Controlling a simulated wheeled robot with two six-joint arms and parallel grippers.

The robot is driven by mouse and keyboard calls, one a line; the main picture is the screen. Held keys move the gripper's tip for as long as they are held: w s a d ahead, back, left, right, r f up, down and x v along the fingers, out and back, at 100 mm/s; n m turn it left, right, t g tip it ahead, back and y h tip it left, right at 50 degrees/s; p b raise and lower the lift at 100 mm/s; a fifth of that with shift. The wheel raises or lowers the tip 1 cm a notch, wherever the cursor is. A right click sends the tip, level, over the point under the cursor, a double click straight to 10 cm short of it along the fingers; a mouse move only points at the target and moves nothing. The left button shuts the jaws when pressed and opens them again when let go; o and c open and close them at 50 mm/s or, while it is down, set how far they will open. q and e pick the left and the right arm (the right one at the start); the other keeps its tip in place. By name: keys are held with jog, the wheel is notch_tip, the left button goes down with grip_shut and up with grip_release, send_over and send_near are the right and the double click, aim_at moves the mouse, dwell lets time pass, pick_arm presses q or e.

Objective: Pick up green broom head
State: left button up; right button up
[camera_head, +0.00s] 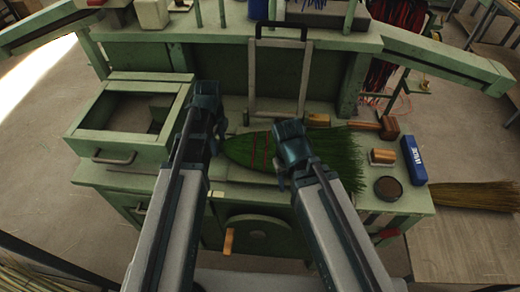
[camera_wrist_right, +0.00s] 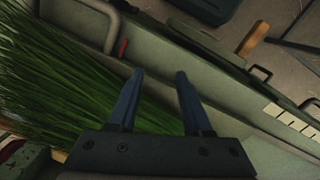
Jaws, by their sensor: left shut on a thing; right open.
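The green broom head (camera_head: 335,155) lies on the green workbench (camera_head: 240,187), its narrow end to the left and its bristles fanning right. My left gripper (camera_head: 218,140) is at the narrow end and appears shut on it; the contact is partly hidden by the gripper. My right gripper (camera_head: 281,182) is over the front side of the broom head and hides part of its middle. In the right wrist view my right gripper (camera_wrist_right: 160,76) is open and empty, with the green bristles (camera_wrist_right: 50,85) at left and behind the fingers.
An open drawer box (camera_head: 120,150) stands at the left. A metal frame (camera_head: 281,40) rises behind the broom head. A wooden mallet (camera_head: 388,127), a brush (camera_head: 383,157), a round tin (camera_head: 388,188) and a blue box (camera_head: 413,160) lie at the right.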

pick_arm(q)
grip_shut()
pick_arm(e)
jog(key=shift+r, duration=0.1)
